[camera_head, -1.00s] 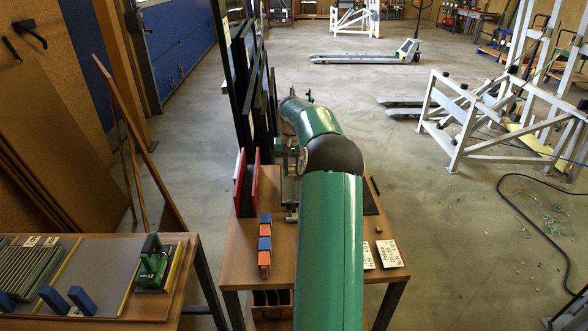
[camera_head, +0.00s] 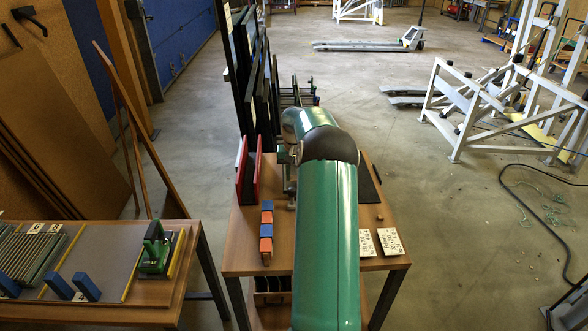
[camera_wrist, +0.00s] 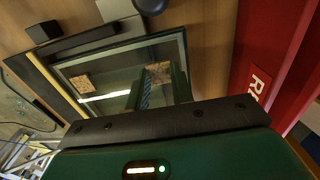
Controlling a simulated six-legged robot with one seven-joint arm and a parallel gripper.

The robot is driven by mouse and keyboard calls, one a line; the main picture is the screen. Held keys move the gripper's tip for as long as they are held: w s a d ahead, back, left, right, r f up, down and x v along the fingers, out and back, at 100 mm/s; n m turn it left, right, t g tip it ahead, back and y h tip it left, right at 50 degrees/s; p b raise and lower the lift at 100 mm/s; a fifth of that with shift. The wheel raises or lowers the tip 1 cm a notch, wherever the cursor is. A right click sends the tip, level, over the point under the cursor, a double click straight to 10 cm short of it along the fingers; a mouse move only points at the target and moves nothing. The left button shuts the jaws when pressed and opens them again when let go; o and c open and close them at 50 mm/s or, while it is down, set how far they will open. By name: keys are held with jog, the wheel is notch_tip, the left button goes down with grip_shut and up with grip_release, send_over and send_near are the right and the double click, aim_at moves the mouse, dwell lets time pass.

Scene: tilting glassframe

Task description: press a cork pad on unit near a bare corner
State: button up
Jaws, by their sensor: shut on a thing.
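The glazed unit (camera_wrist: 108,91) lies under my wrist in the wrist view, a pane with a dark edge. One tan cork pad (camera_wrist: 82,85) sits near its left corner. My gripper (camera_wrist: 158,88) is above the pane's right part, its green fingers pointing down toward it. A second tan cork pad (camera_wrist: 158,71) shows at the fingertips, and the gripper appears shut on it. Whether this pad touches the glass I cannot tell. The dark wrist bar hides the near edge of the unit. In the head view my green arm hides the gripper and the unit.
A red upright (camera_wrist: 262,75) stands close on the right in the wrist view; the red rack (camera_head: 247,178) shows in the head view. Blue and orange blocks (camera_head: 266,232) and white cards (camera_head: 390,242) lie on the table. Tall black frames (camera_head: 255,85) stand behind.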

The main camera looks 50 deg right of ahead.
jog(key=shift+f, duration=0.65)
dwell(0.8)
jog(key=o, duration=1)
notch_tip(320, 180, up, 14)
jog(key=shift+f, duration=0.1)
jog(key=shift+f+n, duration=0.15)
jog(key=shift+n, duration=0.25)
jog(key=c, duration=0.9)
jog(key=shift+f+n, duration=0.25)
jog(key=shift+n, duration=0.25)
grip_shut()
notch_tip(320, 180, down, 4)
jog(key=n+t, duration=0.1)
jog(key=n, duration=0.4)
jog(key=n+t, duration=0.1)
jog(key=n, duration=0.4)
jog(key=shift+f, duration=3.45)
